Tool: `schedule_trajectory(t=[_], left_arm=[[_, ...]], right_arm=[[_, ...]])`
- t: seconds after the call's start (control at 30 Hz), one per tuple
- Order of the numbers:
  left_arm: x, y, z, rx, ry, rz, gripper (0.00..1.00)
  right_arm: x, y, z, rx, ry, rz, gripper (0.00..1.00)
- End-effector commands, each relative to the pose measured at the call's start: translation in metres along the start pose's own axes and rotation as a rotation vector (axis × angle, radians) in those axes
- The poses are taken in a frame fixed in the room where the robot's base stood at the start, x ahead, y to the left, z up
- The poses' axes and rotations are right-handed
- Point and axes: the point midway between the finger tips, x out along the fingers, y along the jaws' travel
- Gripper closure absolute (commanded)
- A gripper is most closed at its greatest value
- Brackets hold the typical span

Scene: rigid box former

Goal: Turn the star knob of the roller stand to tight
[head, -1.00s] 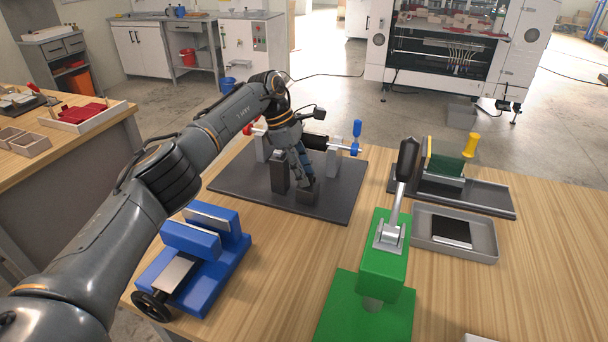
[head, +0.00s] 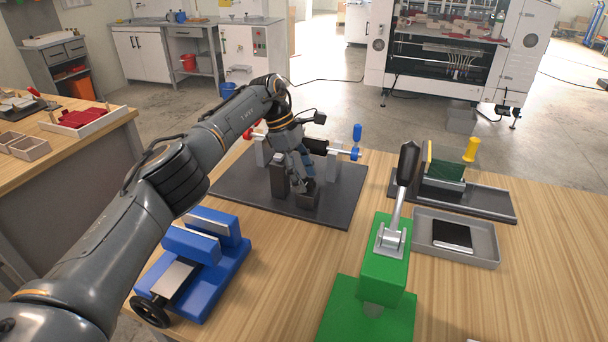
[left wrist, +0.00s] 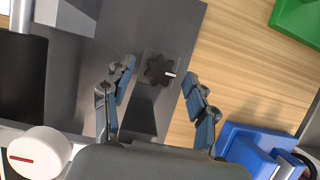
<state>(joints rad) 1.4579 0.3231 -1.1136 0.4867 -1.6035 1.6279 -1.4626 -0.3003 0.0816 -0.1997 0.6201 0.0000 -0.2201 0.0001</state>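The roller stand has a dark flat base (head: 338,208), a black roller (head: 316,146) and a blue-ended handle (head: 356,140) at the right. Its black star knob (left wrist: 159,70) sits on a small dark block (head: 308,199), with a white pointer mark toward the right in the left wrist view. My left gripper (head: 304,182) is over that block. In the wrist view its open fingers (left wrist: 158,77) are on either side of the knob, with visible gaps. In the head view the gripper hides the knob. My right gripper is not in view.
A blue vise-like fixture (head: 205,262) stands front left, a green toggle clamp (head: 384,255) front right. A grey tray (head: 482,246) and a fixture with a yellow handle (head: 471,150) are at the right. A dark post (head: 279,177) rises close beside my left gripper.

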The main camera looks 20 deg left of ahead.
Motion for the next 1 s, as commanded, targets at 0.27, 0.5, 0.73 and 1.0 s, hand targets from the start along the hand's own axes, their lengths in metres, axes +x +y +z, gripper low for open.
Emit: schedule_trajectory(t=[0.27,0.5,0.73,1.0], left_arm=[[-0.014,0.000,0.000,-0.001,0.000,0.001,0.42],[-0.055,0.001,0.001,-0.001,-0.001,0.002,0.42],[-0.073,0.000,0.000,0.000,0.000,0.000,0.42],[-0.075,0.000,0.000,0.000,0.000,-0.001,0.42]], right_arm=[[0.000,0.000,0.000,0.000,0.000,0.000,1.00],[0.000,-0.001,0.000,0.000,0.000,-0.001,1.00],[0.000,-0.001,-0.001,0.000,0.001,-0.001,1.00],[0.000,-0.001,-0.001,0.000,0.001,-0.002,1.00]])
